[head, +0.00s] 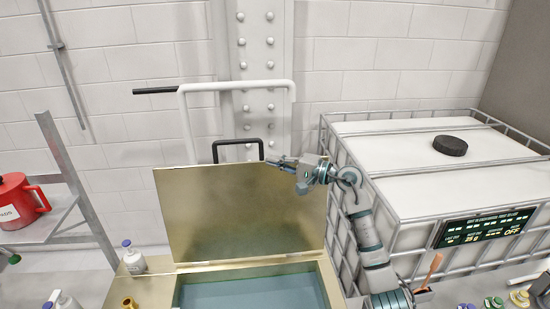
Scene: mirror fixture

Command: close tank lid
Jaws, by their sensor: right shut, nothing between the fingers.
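The tank lid (240,218) is a brass-coloured metal panel standing raised at the back of the tank, with a black handle (238,142) on its top edge. The tank (325,278) below is open and shows blue-green liquid inside. My right gripper (272,161) is shut and empty. It is at the lid's upper right corner, just right of the black handle; I cannot tell whether it touches the lid. My left gripper is not in view.
A white caged container (400,200) with a black cap stands close on the right. A white pipe frame (236,86) is behind the lid. A white bottle (133,262) and a brass fitting (130,303) stand left of the opening. A red jug (20,202) is on a left shelf.

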